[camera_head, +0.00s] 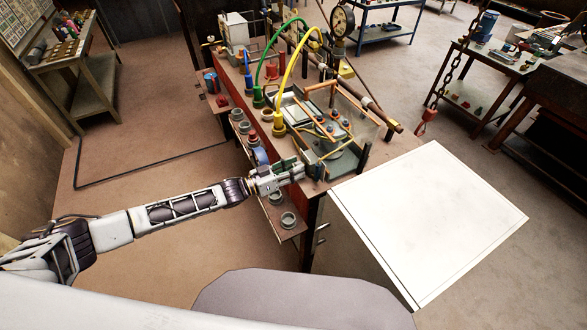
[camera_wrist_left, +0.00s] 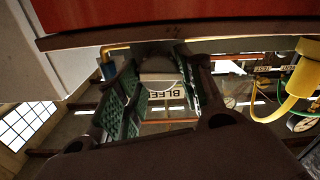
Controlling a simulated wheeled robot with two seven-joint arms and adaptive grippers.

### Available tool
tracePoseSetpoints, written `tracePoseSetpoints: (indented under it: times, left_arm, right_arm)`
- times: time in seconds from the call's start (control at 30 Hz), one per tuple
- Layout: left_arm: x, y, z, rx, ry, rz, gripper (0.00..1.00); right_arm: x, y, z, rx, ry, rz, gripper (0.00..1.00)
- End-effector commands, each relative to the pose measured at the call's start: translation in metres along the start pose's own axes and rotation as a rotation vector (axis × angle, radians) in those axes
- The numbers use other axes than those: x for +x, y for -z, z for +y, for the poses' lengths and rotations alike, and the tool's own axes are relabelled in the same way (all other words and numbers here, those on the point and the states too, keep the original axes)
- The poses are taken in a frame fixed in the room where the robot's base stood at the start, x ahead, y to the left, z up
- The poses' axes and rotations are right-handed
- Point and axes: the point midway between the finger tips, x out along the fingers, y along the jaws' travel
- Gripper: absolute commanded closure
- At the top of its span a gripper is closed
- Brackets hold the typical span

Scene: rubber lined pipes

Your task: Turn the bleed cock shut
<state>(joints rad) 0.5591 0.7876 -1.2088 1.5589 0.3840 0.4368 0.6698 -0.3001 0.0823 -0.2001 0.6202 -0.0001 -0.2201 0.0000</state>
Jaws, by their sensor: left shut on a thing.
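My left gripper (camera_head: 295,171) reaches in from the left to the near end of the red bench (camera_head: 305,210). In the left wrist view its two green-padded fingers (camera_wrist_left: 158,88) stand on either side of a grey, rounded part (camera_wrist_left: 158,72), shut on it. This part looks like the bleed cock's handle. A white label (camera_wrist_left: 168,103) whose visible letters begin "BLEE" shows just beyond it. In the head view the gripper hides the cock, so I cannot tell how far it is turned. My right gripper is in neither view.
Yellow (camera_head: 281,90), green (camera_head: 257,94) and blue (camera_head: 248,78) hoses stand upright on the bench. A large white panel (camera_head: 430,215) lies to the right. Rings (camera_head: 288,220) sit on a low shelf below the gripper.

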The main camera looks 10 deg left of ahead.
Motion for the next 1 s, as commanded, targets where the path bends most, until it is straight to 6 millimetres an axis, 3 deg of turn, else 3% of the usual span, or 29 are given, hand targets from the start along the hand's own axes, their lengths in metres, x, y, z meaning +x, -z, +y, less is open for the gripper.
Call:
tracePoseSetpoints:
  times: [0.7, 1.0]
  left_arm:
    - [0.0, -0.002, 0.002, 0.462, 0.001, 0.0, 0.86]
    - [0.0, -0.002, 0.003, 0.568, 0.0, -0.001, 0.86]
  right_arm:
    - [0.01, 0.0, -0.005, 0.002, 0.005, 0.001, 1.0]
    - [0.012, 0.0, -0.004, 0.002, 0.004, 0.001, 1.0]
